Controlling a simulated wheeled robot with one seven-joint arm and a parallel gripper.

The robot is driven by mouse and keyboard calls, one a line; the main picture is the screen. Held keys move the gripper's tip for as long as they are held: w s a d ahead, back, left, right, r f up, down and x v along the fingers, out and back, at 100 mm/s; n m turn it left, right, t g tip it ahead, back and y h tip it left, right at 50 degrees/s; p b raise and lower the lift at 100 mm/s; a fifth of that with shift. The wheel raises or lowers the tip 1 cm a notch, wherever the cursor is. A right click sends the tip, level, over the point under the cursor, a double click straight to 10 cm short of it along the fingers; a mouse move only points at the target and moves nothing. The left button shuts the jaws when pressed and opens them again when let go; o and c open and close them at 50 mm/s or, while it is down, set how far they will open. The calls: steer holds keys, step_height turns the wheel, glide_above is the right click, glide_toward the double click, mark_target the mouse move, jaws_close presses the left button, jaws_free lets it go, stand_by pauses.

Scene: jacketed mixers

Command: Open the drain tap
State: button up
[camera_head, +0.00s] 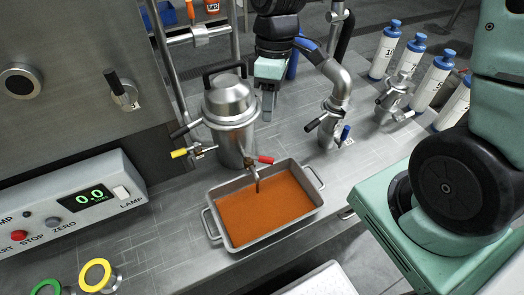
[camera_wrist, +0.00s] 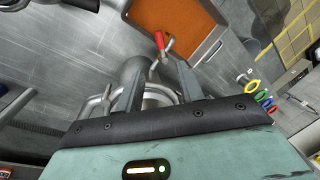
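The jacketed mixer vessel (camera_head: 229,105), steel with a domed lid, stands on the bench. A tap with a red handle (camera_head: 265,159) sits low on its front, its spout (camera_head: 257,185) over a tray. A yellow-handled tap (camera_head: 180,153) is on the vessel's left side. My gripper (camera_head: 268,105) points down, above and to the right of the vessel, apart from the red handle. In the wrist view my gripper (camera_wrist: 160,75) has its fingers spread, with nothing held. The red handle (camera_wrist: 159,41) shows beyond the fingertips there. I cannot tell whether liquid is flowing.
A steel tray (camera_head: 213,222) holding orange-brown liquid sits under the spout. A control box (camera_head: 75,205) reading 0.0 is at the left. A blue-handled fitting (camera_head: 345,133) and several white bottles (camera_head: 385,50) stand to the right. A ladder-like steel frame (camera_head: 190,36) rises behind the vessel.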

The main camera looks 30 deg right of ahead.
mark_target(266, 158)
steer(key=f, duration=0.4)
steer(key=s+a+f, duration=0.1)
steer(key=f, duration=0.4)
steer(key=s+f, duration=0.1)
steer(key=f, duration=0.3)
steer(key=shift+s+a+f+p, duration=0.1)
steer(key=shift+a+f+p, duration=0.2)
steer(key=shift+f, duration=0.05)
jaws_close()
